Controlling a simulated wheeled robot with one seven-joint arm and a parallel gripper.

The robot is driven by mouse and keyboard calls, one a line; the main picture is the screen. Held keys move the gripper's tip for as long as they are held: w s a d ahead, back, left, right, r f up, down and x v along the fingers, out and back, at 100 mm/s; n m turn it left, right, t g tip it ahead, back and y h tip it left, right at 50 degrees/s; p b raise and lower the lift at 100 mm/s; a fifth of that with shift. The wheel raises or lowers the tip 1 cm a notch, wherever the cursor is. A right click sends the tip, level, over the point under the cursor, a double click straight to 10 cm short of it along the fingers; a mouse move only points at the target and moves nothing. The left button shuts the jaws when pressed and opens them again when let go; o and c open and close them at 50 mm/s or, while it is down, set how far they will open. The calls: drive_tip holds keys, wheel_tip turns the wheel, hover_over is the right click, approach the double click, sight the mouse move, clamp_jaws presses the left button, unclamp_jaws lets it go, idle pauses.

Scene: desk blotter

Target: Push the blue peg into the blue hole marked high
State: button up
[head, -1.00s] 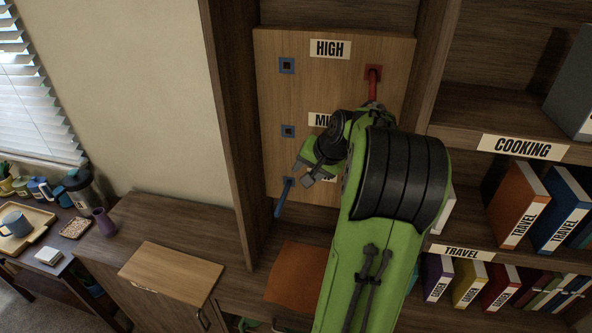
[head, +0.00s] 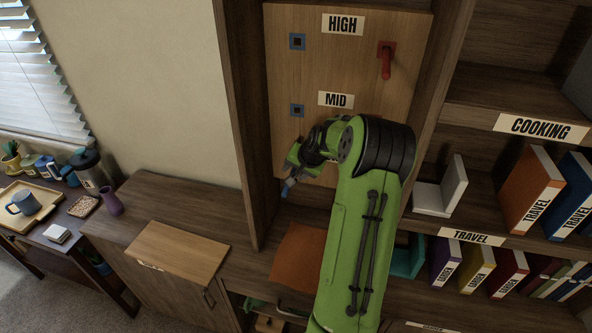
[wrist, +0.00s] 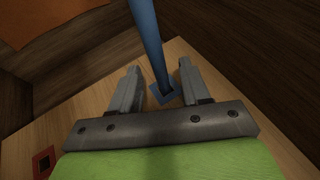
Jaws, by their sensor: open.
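The blue peg (wrist: 149,38) stands in a blue-rimmed hole (wrist: 167,96) of the wooden board. In the wrist view it passes between the two fingers of my open gripper (wrist: 158,84), with a gap on each side. In the head view the peg's tip (head: 287,188) shows just below my gripper (head: 291,172), low on the board; my arm hides the rest. The blue hole marked high (head: 297,41) is at the board's upper left, beside the HIGH label (head: 343,24), and looks empty.
A red peg (head: 387,65) sticks out of the upper right red hole. The blue hole by the MID label (head: 297,110) looks empty. A red hole (wrist: 43,161) shows in the wrist view. The cabinet side (head: 236,125) stands close left of the board; book shelves are right.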

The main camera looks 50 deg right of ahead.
clamp_jaws()
drive_tip(key=shift+s+a+f+b, duration=0.1)
drive_tip(key=shift+s+a+b, duration=0.55)
drive_tip(key=shift+a, duration=0.6)
drive_tip(key=shift+s+a+r+b, duration=0.1)
drive_tip(key=shift+s+a+b, duration=0.55)
drive_tip(key=shift+a, duration=0.65)
drive_tip(key=shift+s+a+f+b, duration=0.1)
drive_tip(key=shift+s+a+b, duration=0.55)
drive_tip(key=shift+a, duration=0.6)
wheel_tip(320, 180, up, 36)
drive_tip(key=m+t+y+p, duration=0.15)
drive_tip(key=t+p, duration=0.35)
drive_tip(key=p, duration=1.2)
hover_over(286, 192)
drive_tip(key=s+a, duration=0.4)
drive_tip(key=shift+d+f+y, duration=0.15)
drive_tip(key=shift+f+y, duration=0.05)
drive_tip(key=shift+y, duration=0.15)
drive_tip(key=shift+w, duration=0.1)
